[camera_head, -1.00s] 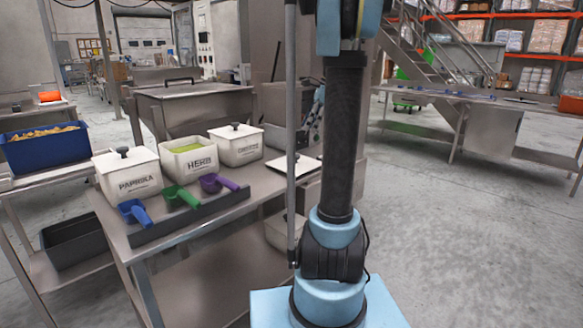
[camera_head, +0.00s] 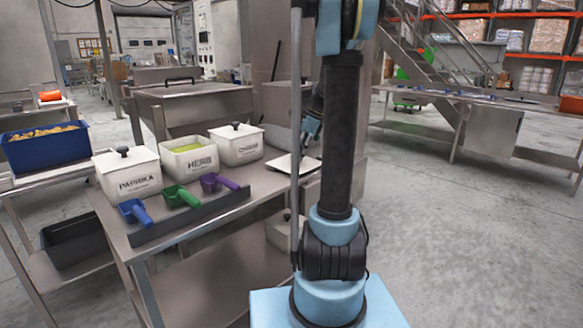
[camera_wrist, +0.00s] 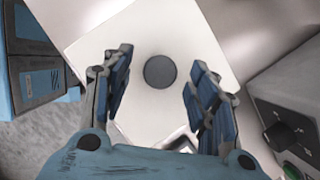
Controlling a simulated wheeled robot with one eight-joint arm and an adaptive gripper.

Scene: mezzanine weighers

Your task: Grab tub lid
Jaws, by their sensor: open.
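The tub lid (camera_head: 284,164) is a flat white square lying on the right end of the steel table, partly hidden by my arm. In the wrist view the lid (camera_wrist: 150,25) fills the middle, with a round dark knob (camera_wrist: 160,71) at its centre. My gripper (camera_wrist: 159,66) is open and empty, with one blue-padded finger on each side of the knob in the picture. In the head view my gripper (camera_head: 309,132) hangs over the lid's right part. The herb tub (camera_head: 190,161) stands uncovered with green contents showing.
The lidded paprika tub (camera_head: 127,175) and another lidded tub (camera_head: 237,148) flank the herb tub. Blue (camera_head: 135,212), green (camera_head: 181,196) and purple (camera_head: 219,183) scoops lie along the front rack. A grey box with knobs (camera_wrist: 285,105) is close on the right in the wrist view.

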